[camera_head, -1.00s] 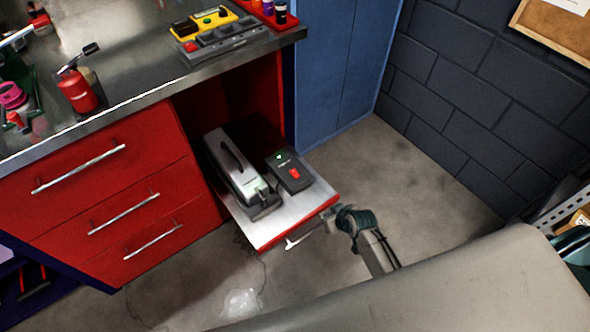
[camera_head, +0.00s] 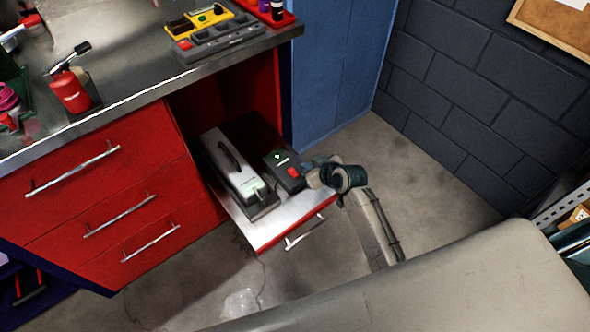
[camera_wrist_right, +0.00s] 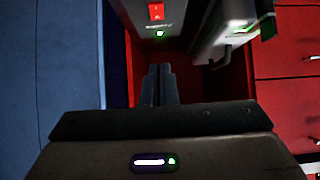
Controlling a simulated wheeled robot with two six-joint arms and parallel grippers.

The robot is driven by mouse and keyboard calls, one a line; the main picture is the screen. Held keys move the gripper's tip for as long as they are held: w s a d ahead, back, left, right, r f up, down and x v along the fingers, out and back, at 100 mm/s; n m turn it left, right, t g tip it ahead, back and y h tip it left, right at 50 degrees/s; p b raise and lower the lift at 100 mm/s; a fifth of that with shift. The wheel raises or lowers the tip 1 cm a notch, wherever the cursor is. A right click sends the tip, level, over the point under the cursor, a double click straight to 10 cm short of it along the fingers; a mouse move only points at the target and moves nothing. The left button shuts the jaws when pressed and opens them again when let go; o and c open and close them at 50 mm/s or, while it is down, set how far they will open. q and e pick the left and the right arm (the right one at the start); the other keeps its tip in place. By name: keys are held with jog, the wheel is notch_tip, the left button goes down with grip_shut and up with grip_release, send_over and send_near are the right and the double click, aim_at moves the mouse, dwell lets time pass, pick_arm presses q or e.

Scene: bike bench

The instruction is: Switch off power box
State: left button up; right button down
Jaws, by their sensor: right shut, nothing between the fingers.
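The power box (camera_head: 280,157) is a dark box with a red switch and a lit green light. It sits on the pulled-out drawer shelf (camera_head: 258,236), right of a grey case. In the right wrist view the power box (camera_wrist_right: 180,12) is at the top, with its red switch (camera_wrist_right: 156,11) and green light showing. My right gripper (camera_head: 306,170) is at the right side of the power box, close to the red switch. Its fingers are together and empty; they also show in the wrist view (camera_wrist_right: 158,72). I cannot tell whether they touch the box.
The grey case (camera_head: 232,165) stands beside the power box. The red cabinet (camera_head: 100,185) and its metal benchtop (camera_head: 130,70) are to the left. A blue locker (camera_head: 330,70) stands behind. The floor to the right is clear.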

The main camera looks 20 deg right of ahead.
send_over(292, 171)
jog(key=s, duration=0.2)
jog(key=f, duration=0.5)
jog(key=shift+d, duration=0.3)
notch_tip(292, 171, down, 3)
jog(key=shift+r+b, duration=0.15)
jog(key=shift+b, duration=0.15)
jog(key=shift+w+f, duration=0.15)
jog(key=shift+f, duration=0.35)
pick_arm(q)
jog(key=shift+w+d+r, duration=0.15)
jog(key=shift+w+r, duration=0.15)
jog(key=shift+r, duration=0.5)
pick_arm(e)
jog(key=shift+f, duration=0.1)
pick_arm(q)
jog(key=shift+f, duration=0.15)
pick_arm(e)
jog(key=shift+f, duration=0.1)
jog(key=shift+f, duration=0.1)
jog(key=shift+w+a+r+b, duration=0.15)
jog(key=shift+w+a, duration=0.05)
jog(key=shift+w, duration=0.2)
jog(key=shift+w+a+r+b, duration=0.15)
jog(key=shift+w, duration=0.25)
pick_arm(q)
jog(key=shift+w+r, duration=0.6)
jog(key=shift+r, duration=0.05)
